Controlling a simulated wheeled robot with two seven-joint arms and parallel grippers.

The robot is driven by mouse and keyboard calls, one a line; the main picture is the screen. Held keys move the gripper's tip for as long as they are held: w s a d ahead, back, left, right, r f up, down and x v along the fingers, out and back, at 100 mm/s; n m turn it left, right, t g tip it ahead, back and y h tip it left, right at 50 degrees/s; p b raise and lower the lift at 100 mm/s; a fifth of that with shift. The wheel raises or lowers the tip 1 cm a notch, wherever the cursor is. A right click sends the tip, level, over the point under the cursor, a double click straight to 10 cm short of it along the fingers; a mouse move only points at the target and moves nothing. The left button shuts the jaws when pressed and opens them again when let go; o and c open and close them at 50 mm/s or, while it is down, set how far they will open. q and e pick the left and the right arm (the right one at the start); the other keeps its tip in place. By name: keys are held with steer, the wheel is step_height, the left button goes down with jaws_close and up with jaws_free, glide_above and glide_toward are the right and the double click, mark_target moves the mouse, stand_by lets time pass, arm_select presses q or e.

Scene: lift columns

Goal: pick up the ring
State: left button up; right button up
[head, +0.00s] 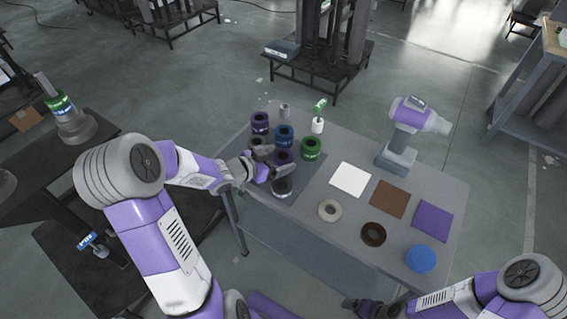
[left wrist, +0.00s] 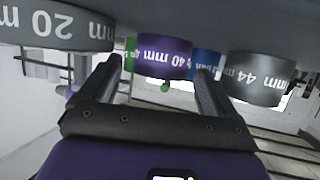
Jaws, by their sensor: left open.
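Several labelled rings stand on a dark mat on the grey table. A purple ring (head: 283,157) marked 40 mm is between the fingers of my left gripper (head: 281,160). In the left wrist view, upside down, this purple ring (left wrist: 165,57) shows ahead between the two open fingers (left wrist: 157,82); I cannot tell whether they touch it. A grey 20 mm ring (left wrist: 55,27) and a grey 44 mm ring (left wrist: 257,78) flank it. Blue (head: 284,135), green (head: 311,147) and another purple ring (head: 260,122) stand behind. My right gripper (head: 368,308) is low at the bottom edge, its jaws unclear.
White (head: 351,179), brown (head: 389,199) and purple squares (head: 433,221) lie on the table. A beige ring (head: 321,212), a brown ring (head: 374,244) and a blue disc (head: 420,258) lie in front. A purple-and-grey device (head: 397,155) stands at the back right.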

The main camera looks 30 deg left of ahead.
arm_select(q)
steer(key=shift+w+d+f, duration=0.2)
steer(key=shift+w, duration=0.3)
steer(key=shift+r, duration=0.1)
steer(key=c, duration=1.3)
